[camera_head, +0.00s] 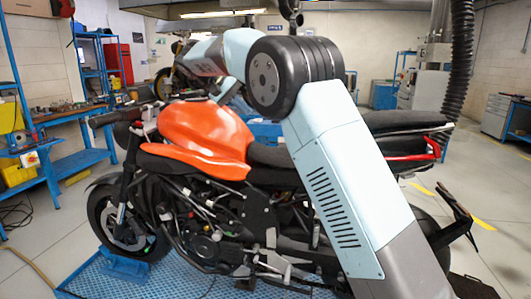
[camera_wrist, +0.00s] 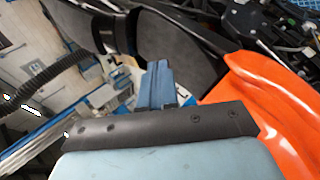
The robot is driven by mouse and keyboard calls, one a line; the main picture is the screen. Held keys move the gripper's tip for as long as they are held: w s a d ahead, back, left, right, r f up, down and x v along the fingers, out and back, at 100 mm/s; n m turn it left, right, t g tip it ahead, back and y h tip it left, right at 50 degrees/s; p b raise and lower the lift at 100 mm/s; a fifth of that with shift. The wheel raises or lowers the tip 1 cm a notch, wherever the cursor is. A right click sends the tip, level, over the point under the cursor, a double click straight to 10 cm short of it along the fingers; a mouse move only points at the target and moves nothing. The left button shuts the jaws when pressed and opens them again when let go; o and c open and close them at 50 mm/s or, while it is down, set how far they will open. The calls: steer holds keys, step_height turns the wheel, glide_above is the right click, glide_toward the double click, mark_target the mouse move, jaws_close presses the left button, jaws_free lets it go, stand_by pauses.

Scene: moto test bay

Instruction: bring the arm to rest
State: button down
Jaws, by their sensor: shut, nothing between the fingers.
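My arm (camera_head: 340,180) rises from the lower right of the head view, bends at a big black joint, and reaches left over the motorcycle. My gripper (camera_wrist: 158,70) shows in the wrist view as a pair of blue fingers, closed together and empty. I cannot make it out in the head view. The motorcycle has an orange tank (camera_head: 205,135), which also shows at the right of the wrist view (camera_wrist: 265,100). Its dark seat (camera_wrist: 180,45) lies beyond the fingers there. I cannot tell the clearance between the fingers and the seat.
The motorcycle stands on a blue platform (camera_head: 85,280). A blue workbench (camera_head: 60,160) with tools is at the left, and a red cabinet (camera_head: 118,62) is behind it. A black ribbed hose (camera_head: 461,60) hangs at the right. Floor shows clear at the right.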

steer(key=s+d+r+y, duration=0.2)
steer(key=s+d+y, duration=0.1)
steer(key=s+d, duration=0.65)
steer(key=s+d+r+y, duration=0.2)
steer(key=s+d, duration=0.4)
steer(key=d, duration=0.7)
steer(key=s+d+f+m+t+y, duration=0.1)
steer(key=s+f, duration=0.3)
steer(key=s, duration=0.5)
steer(key=s+d+f+m+t+y, duration=0.1)
steer(key=s+d+f, duration=0.3)
steer(key=s, duration=0.4)
steer(key=s+d+f+m+t+y, duration=0.1)
steer(key=s+d+f, duration=0.2)
steer(key=s, duration=0.6)
step_height(320, 180, down, 3)
steer(key=shift+s+d+r+y, duration=0.2)
steer(key=shift+s+y, duration=0.1)
